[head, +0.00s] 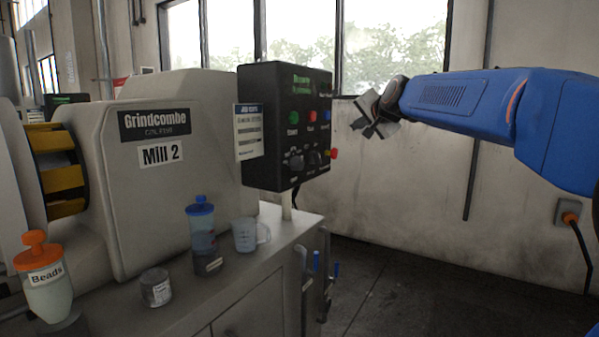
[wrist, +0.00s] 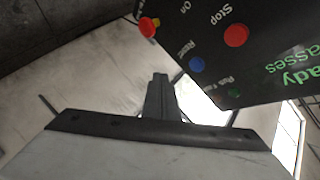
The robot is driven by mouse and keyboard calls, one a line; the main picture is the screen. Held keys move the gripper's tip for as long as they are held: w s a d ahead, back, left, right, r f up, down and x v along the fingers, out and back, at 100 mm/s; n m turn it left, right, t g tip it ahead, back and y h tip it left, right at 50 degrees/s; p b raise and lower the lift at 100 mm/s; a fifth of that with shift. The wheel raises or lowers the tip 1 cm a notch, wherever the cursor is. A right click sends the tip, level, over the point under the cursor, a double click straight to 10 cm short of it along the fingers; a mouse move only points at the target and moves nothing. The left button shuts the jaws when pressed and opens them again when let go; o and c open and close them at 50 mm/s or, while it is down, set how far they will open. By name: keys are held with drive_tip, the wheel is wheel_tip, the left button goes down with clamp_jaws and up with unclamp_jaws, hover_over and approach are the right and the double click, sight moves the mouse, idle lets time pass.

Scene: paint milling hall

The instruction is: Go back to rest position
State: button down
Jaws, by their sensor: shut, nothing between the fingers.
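My gripper (head: 366,122) is at the end of my blue arm, raised to the right of the black control panel (head: 262,130). It is shut and empty, and in the head view it appears apart from the panel. In the wrist view the shut fingers (wrist: 160,84) point toward the wall. The panel (wrist: 270,45) fills the upper right there, tilted, with a red button, a blue button, a green button and a red-and-yellow knob (wrist: 149,26).
The Mill 2 machine (head: 170,195) stands left. Its bench holds a Beads bottle (head: 48,290), a grey tin (head: 156,288), a blue-lidded bottle (head: 201,225) and a measuring jug (head: 246,236). A wall socket (head: 568,212) with a cable is at right. The floor (head: 420,300) below my arm is clear.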

drive_tip(key=s+d+f+n+g+h, duration=0.1)
drive_tip(key=s+d+f+n+g, duration=0.1)
drive_tip(key=s+f, duration=1.1)
drive_tip(key=s+d+f+n+g, duration=0.2)
drive_tip(key=s+f+n+g, duration=0.2)
drive_tip(key=s+f, duration=1)
drive_tip(key=s+d+f+n+g+h, duration=0.1)
drive_tip(key=s+d+f+n+g, duration=0.1)
drive_tip(key=s+f, duration=1.1)
drive_tip(key=s+g, duration=0.1)
drive_tip(key=s, duration=1)
drive_tip(key=shift+f+n+g+h, duration=0.3)
drive_tip(key=shift+f+n, duration=0.05)
drive_tip(key=shift+n, duration=0.05)
drive_tip(key=shift+w, duration=0.1)
